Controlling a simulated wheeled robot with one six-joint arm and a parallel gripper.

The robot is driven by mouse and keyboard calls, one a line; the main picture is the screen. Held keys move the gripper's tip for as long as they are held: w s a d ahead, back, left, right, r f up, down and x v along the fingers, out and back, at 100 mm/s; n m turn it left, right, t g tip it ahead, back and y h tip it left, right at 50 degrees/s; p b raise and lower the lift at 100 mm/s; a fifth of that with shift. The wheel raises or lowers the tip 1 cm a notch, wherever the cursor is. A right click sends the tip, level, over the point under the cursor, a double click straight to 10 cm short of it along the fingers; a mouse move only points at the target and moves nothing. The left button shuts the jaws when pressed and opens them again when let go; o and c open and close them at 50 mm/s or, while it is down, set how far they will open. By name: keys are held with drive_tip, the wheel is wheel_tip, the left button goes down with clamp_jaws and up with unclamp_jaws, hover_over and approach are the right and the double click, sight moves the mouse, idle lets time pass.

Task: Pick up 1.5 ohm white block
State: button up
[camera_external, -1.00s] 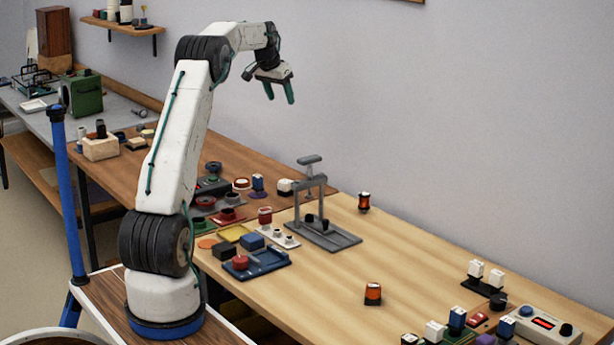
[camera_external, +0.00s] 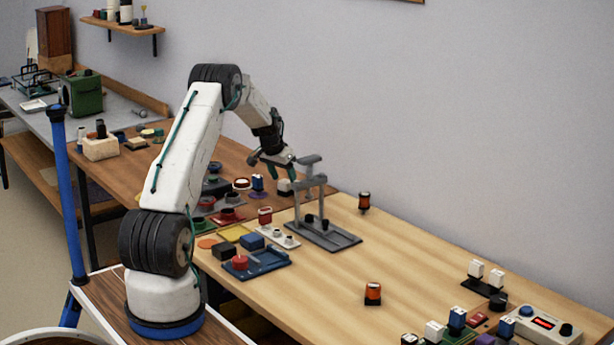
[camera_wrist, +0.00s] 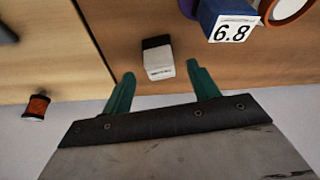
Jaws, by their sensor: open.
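A white block with a black end (camera_wrist: 159,64) shows in the wrist view just beyond and between my fingertips; its label is too small to read. It appears to be the white block (camera_external: 284,186) on the brown table, left of the grey press stand, in the external view. My gripper (camera_external: 280,170) is open and empty, pointing down close above this block. In the wrist view my gripper (camera_wrist: 160,72) has its two green fingers spread, with the block not clamped.
A blue block labelled 6.8 (camera_wrist: 228,22) lies right of the white block. The grey press stand (camera_external: 322,236) rises close to my gripper. An orange spool (camera_wrist: 37,106) stands farther off. Other white blocks (camera_external: 476,268) sit at the right of the light table, whose middle is mostly clear.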

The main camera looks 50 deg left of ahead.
sight(285, 181)
drive_tip(key=x, duration=0.3)
drive_tip(key=shift+f, duration=0.15)
drive_tip(key=shift+c, duration=0.3)
drive_tip(key=c, duration=1)
